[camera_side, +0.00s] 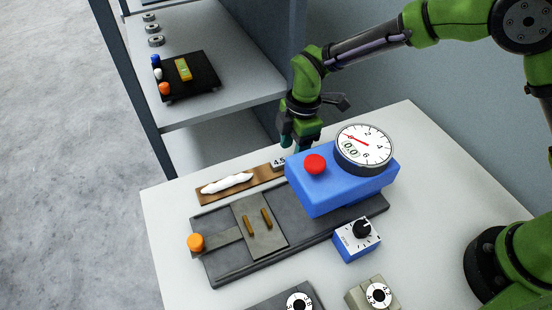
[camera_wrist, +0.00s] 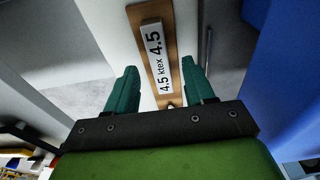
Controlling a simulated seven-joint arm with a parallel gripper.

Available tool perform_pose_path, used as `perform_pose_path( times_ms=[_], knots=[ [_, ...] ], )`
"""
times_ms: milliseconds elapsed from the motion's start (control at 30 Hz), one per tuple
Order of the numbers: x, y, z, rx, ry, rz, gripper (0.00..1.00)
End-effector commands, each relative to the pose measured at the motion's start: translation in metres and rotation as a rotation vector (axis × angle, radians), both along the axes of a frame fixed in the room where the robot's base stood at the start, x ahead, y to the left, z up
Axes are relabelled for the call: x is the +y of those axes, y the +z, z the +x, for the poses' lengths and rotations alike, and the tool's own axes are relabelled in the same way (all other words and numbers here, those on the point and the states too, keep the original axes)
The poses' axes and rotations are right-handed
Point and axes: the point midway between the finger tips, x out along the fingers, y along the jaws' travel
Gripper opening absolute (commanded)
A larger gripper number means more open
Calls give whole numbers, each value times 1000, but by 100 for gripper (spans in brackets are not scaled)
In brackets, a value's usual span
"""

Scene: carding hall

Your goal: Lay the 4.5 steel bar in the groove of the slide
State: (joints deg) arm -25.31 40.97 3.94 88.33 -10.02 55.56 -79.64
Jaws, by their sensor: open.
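The steel bar (camera_wrist: 159,62), pale and marked "4.5 ktex 4.5", lies on a brown wooden board (camera_wrist: 145,15). In the side view only the end of the bar (camera_side: 279,162) shows beside my gripper. My gripper (camera_side: 290,145) points down over it, partly hidden behind the blue gauge box. In the wrist view my gripper (camera_wrist: 159,72) is open, with one teal finger on each side of the bar and gaps between. The slide (camera_side: 248,243) is a grey plate with two brass strips on a long dark base; it is empty, and I cannot make out its groove clearly.
A blue box (camera_side: 325,190) with a red button and round dial, reading 0.0, stands close to my gripper. White fleece (camera_side: 228,184) lies on the board's left part. An orange knob (camera_side: 195,242) ends the slide. A blue dial box (camera_side: 357,240) stands in front.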

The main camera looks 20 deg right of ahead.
Motion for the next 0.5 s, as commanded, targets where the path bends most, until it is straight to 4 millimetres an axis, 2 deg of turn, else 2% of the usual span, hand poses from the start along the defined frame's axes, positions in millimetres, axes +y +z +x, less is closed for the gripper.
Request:
perform_pose_path(
  times_ms=[133, 367, 400, 500],
  knots=[
    [2, -16, 0, 1, 1, 0, 53],
    [3, -18, 0, 0, 0, 0, 53],
    [3, -18, 0, 0, 0, 0, 52],
    [2, -18, 0, 0, 0, 0, 36]
  ],
)
